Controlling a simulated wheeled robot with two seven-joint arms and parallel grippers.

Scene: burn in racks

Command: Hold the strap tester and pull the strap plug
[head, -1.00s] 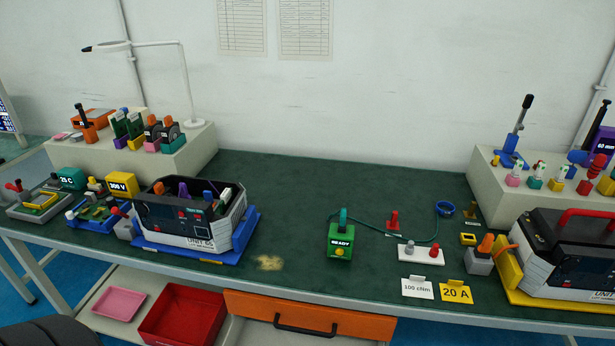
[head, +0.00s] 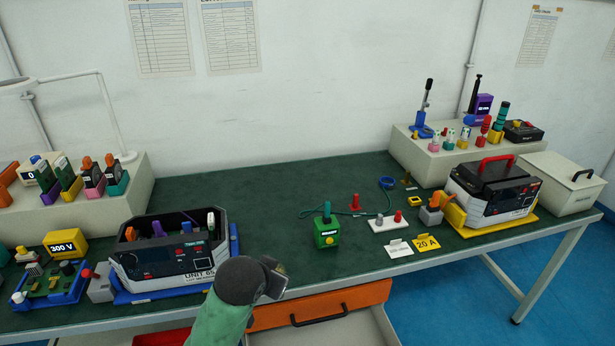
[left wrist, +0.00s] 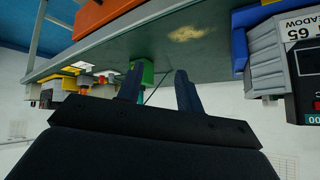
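The strap tester, a green box (head: 326,234) with a lit label and a yellow button, stands upright on the bench. A teal plug (head: 326,212) stands up from its top. A green cord (head: 345,213) runs behind the box towards a blue wrist band (head: 387,183). My left gripper (head: 277,276) is at the bench's front edge, left of and nearer than the tester, not touching it. In the upside-down left wrist view its two fingers (left wrist: 158,90) are apart and empty, with the green box (left wrist: 147,73) partly hidden behind one. My right gripper is not in view.
An open unit (head: 165,262) on a blue tray stands left of the tester. An orange drawer (head: 322,304) is under the edge. Bench around the tester's front is clear.

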